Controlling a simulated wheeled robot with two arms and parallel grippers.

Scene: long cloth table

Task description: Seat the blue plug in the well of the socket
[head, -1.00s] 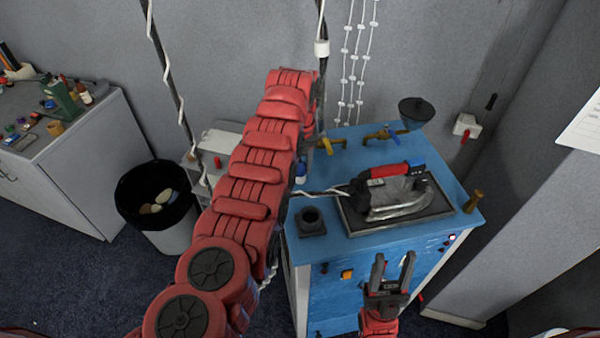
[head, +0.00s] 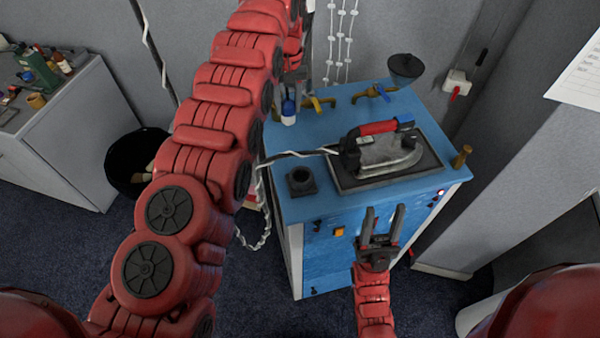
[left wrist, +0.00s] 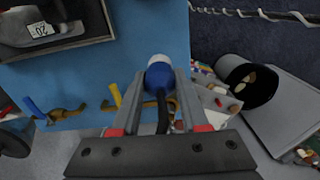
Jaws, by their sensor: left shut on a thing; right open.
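The blue plug (head: 288,108) has a blue body and a white end. In the head view it hangs with the white end down, near the back left edge of the blue worktop. My left gripper (head: 291,91) is shut on it, partly hidden by my arm. In the left wrist view the plug (left wrist: 158,76) sits between the fingertips, with a dark tail behind it. The socket (head: 302,181) is a black square block with a round well facing up, at the worktop's front left, apart from the plug. My right gripper (head: 382,225) is open and empty before the worktop's front.
A red-handled iron (head: 388,150) rests on a dark tray (head: 432,168) right of the socket. A pale cord runs left from it, behind the socket. Brass taps (head: 375,92) and a dark funnel (head: 405,68) stand along the back. A black-lined bin (head: 125,165) stands left.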

